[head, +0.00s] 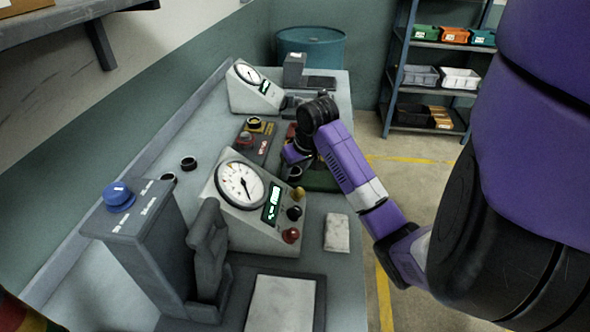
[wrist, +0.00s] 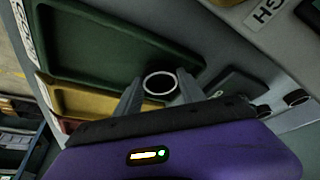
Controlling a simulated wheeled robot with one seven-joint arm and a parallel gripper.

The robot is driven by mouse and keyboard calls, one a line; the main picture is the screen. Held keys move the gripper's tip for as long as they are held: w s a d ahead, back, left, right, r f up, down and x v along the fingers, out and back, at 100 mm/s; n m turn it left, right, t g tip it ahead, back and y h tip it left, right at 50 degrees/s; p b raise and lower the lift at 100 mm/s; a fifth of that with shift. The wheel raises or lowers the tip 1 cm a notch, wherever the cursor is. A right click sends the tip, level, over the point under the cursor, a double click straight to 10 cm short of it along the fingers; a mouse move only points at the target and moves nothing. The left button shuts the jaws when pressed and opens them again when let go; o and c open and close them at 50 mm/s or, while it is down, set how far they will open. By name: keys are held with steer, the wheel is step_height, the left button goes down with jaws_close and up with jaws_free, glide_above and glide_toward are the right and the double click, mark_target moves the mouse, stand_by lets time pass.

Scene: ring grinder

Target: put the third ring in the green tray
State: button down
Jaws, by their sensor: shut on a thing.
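My gripper (wrist: 158,92) is shut on a dark ring with a bright rim (wrist: 160,80), which sits between the two fingertips in the wrist view. The ring overlaps the edge of the green tray (wrist: 100,45) there; I cannot tell whether it touches the tray. In the head view my gripper (head: 296,155) points down over the bench, with the ring (head: 295,173) under it. The green tray (head: 323,183) shows only partly, behind my arm.
Two loose dark rings (head: 188,163) (head: 168,178) lie left on the bench. A gauge box (head: 240,205) with knobs stands close in front of my gripper, and another gauge box (head: 252,92) stands behind. A yellow tray (wrist: 85,100) adjoins the green one.

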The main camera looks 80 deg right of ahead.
steer(key=shift+f, duration=0.1)
steer(key=c, duration=1)
jaws_free()
steer(key=shift+o, duration=0.2)
steer(key=p+v, duration=0.3)
steer(key=v, duration=0.9)
steer(key=shift+s, duration=0.1)
